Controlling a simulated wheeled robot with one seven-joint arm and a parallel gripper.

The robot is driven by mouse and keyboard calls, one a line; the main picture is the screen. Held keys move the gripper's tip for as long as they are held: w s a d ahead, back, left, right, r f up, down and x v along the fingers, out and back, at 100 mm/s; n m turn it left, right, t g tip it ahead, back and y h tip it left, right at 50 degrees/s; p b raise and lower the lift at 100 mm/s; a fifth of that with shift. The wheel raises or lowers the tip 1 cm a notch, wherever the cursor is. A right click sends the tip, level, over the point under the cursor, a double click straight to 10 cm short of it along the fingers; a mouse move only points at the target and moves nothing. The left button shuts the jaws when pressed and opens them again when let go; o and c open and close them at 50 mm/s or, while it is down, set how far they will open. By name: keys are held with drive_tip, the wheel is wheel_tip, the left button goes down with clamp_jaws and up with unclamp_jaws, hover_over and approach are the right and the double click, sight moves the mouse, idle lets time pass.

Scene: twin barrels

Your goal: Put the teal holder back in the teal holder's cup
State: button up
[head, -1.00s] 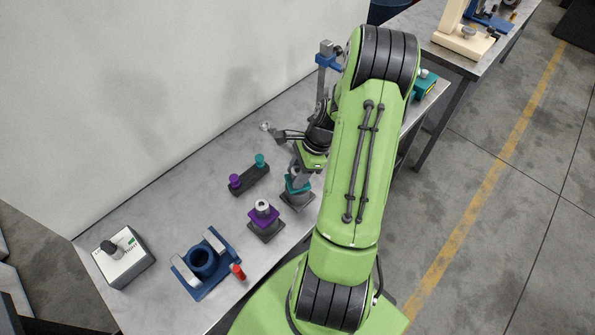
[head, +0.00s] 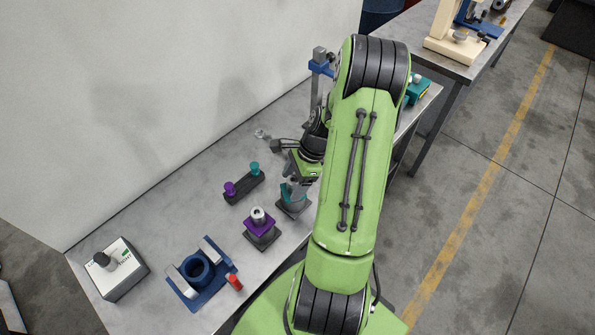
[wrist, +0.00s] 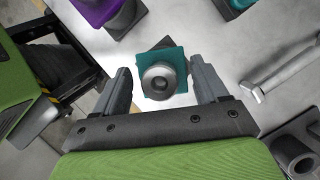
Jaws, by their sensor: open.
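The teal holder (wrist: 175,82) is a teal square plate with a round silver top, seen from above in the wrist view. A corner of a dark square base shows behind it. My gripper (wrist: 162,88) is open, with one finger on each side of the silver top and gaps between. In the head view, the teal holder (head: 286,192) is partly hidden by my gripper (head: 292,187), just above or on a dark square base (head: 294,208). I cannot tell how far it sits in its cup, which is hidden beneath it.
A purple holder (head: 260,219) on a similar base stands close by, towards the front left. A dark bar with purple and teal knobs (head: 243,187) lies behind. A blue fixture (head: 200,275), red piece (head: 235,282) and switch box (head: 121,270) are farther left. A silver rod (wrist: 283,76) lies right in the wrist view.

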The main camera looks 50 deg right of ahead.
drive_tip(key=p+v, duration=0.2)
drive_tip(key=v, duration=1.3)
drive_tip(key=shift+d+r+p, duration=0.15)
drive_tip(key=shift+p, duration=0.15)
drive_tip(key=a+r+n+h, duration=0.2)
drive_tip(key=a+r+n, duration=0.35)
drive_tip(key=a, duration=0.35)
drive_tip(key=a+r+n+h, duration=0.1)
drive_tip(key=a+r+n, duration=0.4)
drive_tip(key=a+n, duration=0.25)
drive_tip(key=s+a+r+n+t, duration=0.2)
drive_tip(key=s+a+n+t, duration=0.1)
drive_tip(key=s+a+n, duration=0.5)
drive_tip(key=n, duration=0.2)
drive_tip(key=shift+s+a+r+n+t+h, duration=0.2)
drive_tip(key=shift+a+n+t+h, duration=0.1)
drive_tip(key=shift+a+h, duration=0.1)
